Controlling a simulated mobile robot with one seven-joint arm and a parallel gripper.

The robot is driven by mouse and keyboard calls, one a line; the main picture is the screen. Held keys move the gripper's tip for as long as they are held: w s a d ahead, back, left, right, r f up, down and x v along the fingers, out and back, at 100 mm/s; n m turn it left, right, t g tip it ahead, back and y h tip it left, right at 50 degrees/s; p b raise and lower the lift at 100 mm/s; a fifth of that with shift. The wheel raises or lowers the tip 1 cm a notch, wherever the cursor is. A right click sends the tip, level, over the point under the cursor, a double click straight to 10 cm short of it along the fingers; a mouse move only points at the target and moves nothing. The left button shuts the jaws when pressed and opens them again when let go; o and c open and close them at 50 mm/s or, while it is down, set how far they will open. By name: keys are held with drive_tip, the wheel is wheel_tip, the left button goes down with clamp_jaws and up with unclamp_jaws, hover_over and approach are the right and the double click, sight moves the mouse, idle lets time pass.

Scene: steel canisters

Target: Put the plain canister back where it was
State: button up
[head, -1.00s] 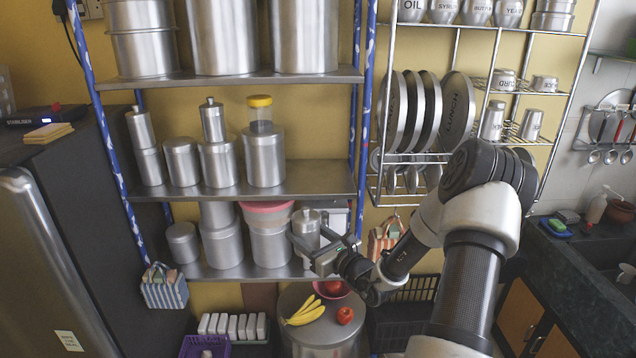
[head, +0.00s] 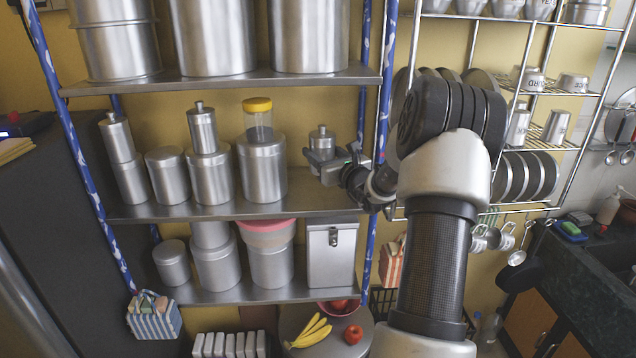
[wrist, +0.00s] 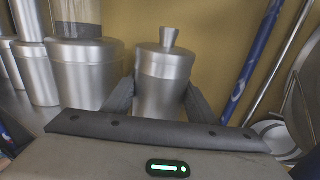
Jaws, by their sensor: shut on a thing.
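The plain canister (head: 322,139) is a small steel one with a knobbed lid. My gripper (head: 326,164) is shut on it from the front, at the right part of the middle shelf (head: 312,204). In the wrist view the canister (wrist: 165,80) stands upright between the two fingers (wrist: 158,100). Its base is hidden by my gripper, so I cannot tell whether it touches the shelf. To its left stands a wider steel canister (head: 262,170) with a yellow-capped jar (head: 258,122) on top.
Several other canisters fill the left of the middle shelf. A blue shelf post (head: 380,120) is close on the right. The lower shelf holds a steel box (head: 331,256) and a pink-topped canister (head: 269,260). A wire rack (head: 545,85) stands farther right.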

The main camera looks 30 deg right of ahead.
wheel_tip(320, 180, down, 3)
drive_tip(key=shift+s+f, duration=0.1)
drive_tip(key=shift+s, duration=0.05)
drive_tip(key=shift+f, duration=2.2)
drive_tip(key=shift+f, duration=0.2)
drive_tip(key=o, duration=1.2)
drive_tip(key=shift+r, duration=0.1)
drive_tip(key=s, duration=0.4)
drive_tip(key=s+b, duration=0.1)
drive_tip(key=s, duration=0.7)
drive_tip(key=shift+a, duration=0.35)
